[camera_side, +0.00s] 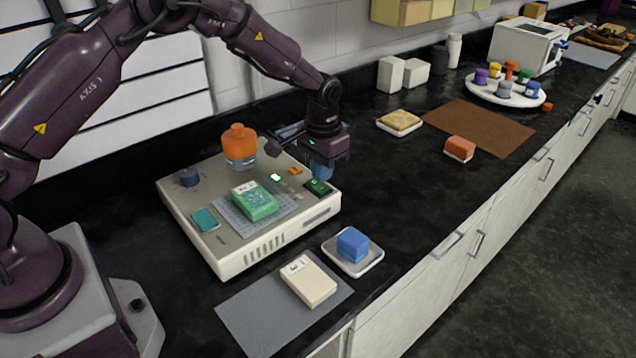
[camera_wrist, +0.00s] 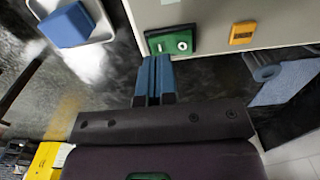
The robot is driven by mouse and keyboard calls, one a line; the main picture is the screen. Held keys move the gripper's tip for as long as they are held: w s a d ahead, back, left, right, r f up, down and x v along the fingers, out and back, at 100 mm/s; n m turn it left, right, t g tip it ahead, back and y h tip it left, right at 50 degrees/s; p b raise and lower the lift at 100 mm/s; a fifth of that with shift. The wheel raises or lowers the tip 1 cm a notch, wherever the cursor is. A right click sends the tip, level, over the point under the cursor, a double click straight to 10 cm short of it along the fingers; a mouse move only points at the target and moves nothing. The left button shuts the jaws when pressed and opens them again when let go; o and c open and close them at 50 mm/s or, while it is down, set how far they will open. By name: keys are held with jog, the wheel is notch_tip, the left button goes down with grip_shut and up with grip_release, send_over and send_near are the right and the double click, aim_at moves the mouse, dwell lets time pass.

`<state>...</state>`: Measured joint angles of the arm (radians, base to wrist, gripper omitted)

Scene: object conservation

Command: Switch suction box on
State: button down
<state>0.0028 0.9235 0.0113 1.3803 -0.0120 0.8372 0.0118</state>
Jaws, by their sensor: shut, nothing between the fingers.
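The suction box (camera_side: 240,247) is a wide beige box on the black counter. A dark green switch panel (camera_side: 319,187) sits at its right corner, and a small bright green light (camera_side: 276,177) glows on its top. In the wrist view the green panel (camera_wrist: 170,41) carries a small white round mark. My gripper (camera_side: 322,174) hangs close to this panel in the side view. In the wrist view its blue fingers (camera_wrist: 154,62) are together and empty, with tips at the panel's lower edge; I cannot tell whether they touch it.
On the box stand an orange bottle (camera_side: 239,146), a green block (camera_side: 254,201) and a teal pad (camera_side: 205,220). A blue block (camera_side: 352,244) on a white tray (camera_side: 368,266) and a cream block (camera_side: 308,281) lie in front.

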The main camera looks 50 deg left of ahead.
aim_at(320, 189)
jog(key=shift+r, duration=2.35)
jog(key=shift+s+f, duration=0.2)
jog(key=shift+s, duration=0.05)
jog(key=s+r+t, duration=0.2)
jog(key=s+r, duration=0.8)
jog(key=s, duration=0.4)
jog(key=s+r+t, duration=0.3)
jog(key=s+r, duration=0.8)
jog(key=s, duration=0.4)
jog(key=shift+s+t, duration=0.3)
